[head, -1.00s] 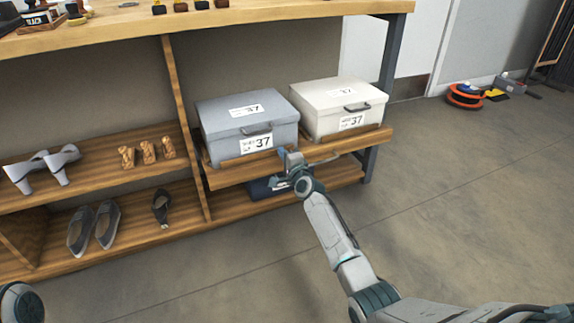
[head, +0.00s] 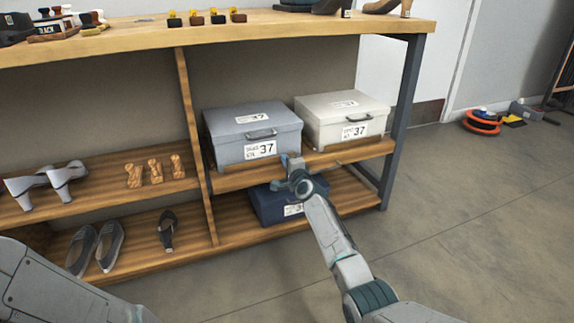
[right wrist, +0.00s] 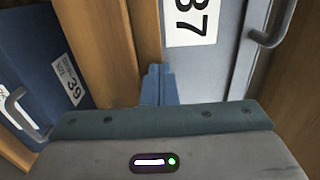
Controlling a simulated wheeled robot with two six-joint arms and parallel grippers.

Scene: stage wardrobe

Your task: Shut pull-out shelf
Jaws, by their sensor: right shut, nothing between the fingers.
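The pull-out shelf (head: 235,181) is a wooden board in the right bay of the rack. Its front edge looks about in line with the divider and right leg; whether it is fully flush I cannot tell. It bears a grey-blue box (head: 228,147) and a cream box (head: 318,130), both lidded and labelled 37. My right gripper (head: 288,161) is shut and empty at the middle of the shelf's front edge. In the right wrist view its fingers (right wrist: 158,84) are together against or very near the wood (right wrist: 145,32). My left gripper is out of view.
A dark blue box (head: 268,208) stands on the bottom shelf below. Shoes (head: 95,247) and wooden shapes (head: 155,171) fill the left bay. A metal leg (head: 403,110) bounds the right side.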

